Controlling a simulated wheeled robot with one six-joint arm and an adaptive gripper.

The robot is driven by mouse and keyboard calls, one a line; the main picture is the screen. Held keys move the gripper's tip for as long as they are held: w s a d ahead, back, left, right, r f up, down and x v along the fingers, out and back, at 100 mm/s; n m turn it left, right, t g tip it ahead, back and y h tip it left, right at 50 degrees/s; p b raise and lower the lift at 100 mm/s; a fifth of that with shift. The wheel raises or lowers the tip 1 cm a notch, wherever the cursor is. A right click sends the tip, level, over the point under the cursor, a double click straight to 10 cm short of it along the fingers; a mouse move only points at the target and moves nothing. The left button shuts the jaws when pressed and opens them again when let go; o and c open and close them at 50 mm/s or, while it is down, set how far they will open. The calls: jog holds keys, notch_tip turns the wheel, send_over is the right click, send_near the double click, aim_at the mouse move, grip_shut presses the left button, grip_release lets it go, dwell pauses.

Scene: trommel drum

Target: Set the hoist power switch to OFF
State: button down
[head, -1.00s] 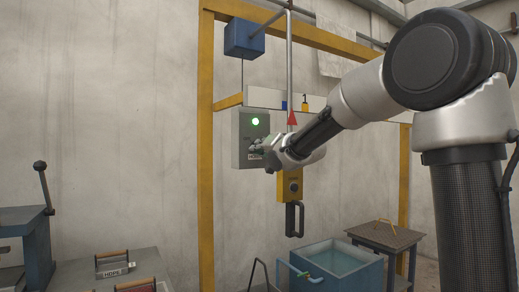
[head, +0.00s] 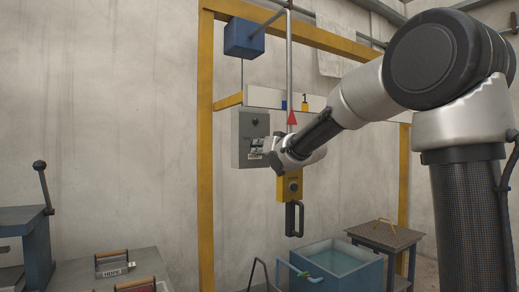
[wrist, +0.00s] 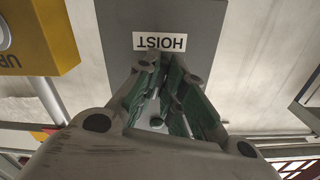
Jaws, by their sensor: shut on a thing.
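The grey hoist switch box (head: 244,135) hangs by the yellow post, and its round lamp (head: 255,122) is dark. In the wrist view the box (wrist: 205,28) fills the top middle, with an upside-down HOIST label (wrist: 160,42). My gripper (head: 258,147) is at the front of the box, below the lamp. In the wrist view my gripper (wrist: 168,68) has its green-padded fingers close together just below the label, shut on the power switch. The switch itself is mostly hidden by the fingers, so its exact position cannot be read.
A yellow pendant control (head: 290,186) hangs just right of the box, near my wrist; it also shows in the wrist view (wrist: 38,40). A blue water tank (head: 340,268) and a small table (head: 385,235) stand below right. The wall left of the post is clear.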

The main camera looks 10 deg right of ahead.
jog(key=n, duration=1.2)
jog(key=shift+d, duration=0.2)
dwell(0.4)
jog(key=c, duration=1.5)
grip_release()
jog(key=v, duration=1.2)
jog(key=shift+r, duration=0.1)
